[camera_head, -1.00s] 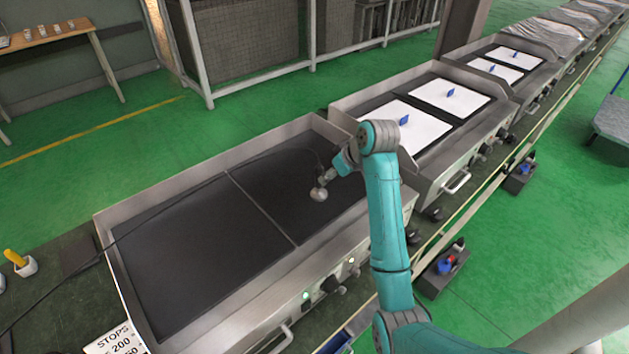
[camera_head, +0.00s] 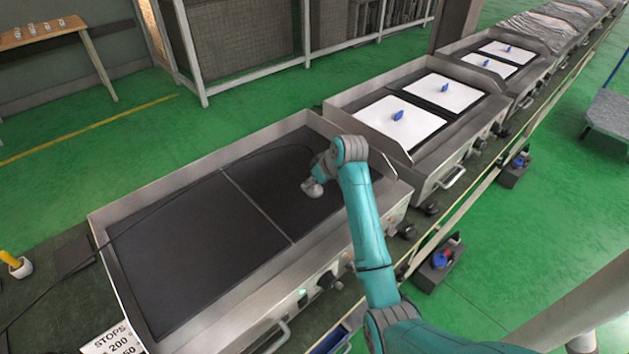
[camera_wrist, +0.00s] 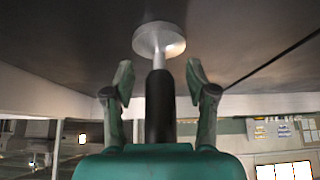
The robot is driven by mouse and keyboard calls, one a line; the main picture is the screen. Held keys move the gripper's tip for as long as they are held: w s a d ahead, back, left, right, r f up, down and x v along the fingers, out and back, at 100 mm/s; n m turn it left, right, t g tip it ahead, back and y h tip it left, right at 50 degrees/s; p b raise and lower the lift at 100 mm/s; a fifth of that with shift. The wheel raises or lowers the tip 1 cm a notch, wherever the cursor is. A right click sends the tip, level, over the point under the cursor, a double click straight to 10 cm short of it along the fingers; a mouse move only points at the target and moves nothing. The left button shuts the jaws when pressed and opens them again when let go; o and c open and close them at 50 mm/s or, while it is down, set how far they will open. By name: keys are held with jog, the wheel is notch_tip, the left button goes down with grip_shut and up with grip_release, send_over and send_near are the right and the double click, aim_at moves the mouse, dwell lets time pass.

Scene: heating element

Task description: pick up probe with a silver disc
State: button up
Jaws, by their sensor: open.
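The probe's round silver disc (camera_head: 313,188) shows on the right half of the nearest dark heating plate in the head view. In the wrist view the disc (camera_wrist: 158,40) is at the far end of a thin pale stem, with a black handle (camera_wrist: 160,108) towards me. My gripper (camera_wrist: 159,80) is open, with one finger on each side of the handle and stem and a visible gap on both sides. In the head view my gripper (camera_head: 319,170) is small and partly merges with the probe, so its fingers cannot be made out there.
A black cable (camera_head: 150,208) runs across the dark plate (camera_head: 200,260) to the left. The heater's raised metal rim (camera_head: 160,195) surrounds it. More heaters with white sheets (camera_head: 398,125) and blue pieces stand behind. A "STOPS" sign (camera_head: 113,338) is at the lower left.

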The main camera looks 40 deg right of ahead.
grip_shut()
jog(key=shift+r, duration=0.15)
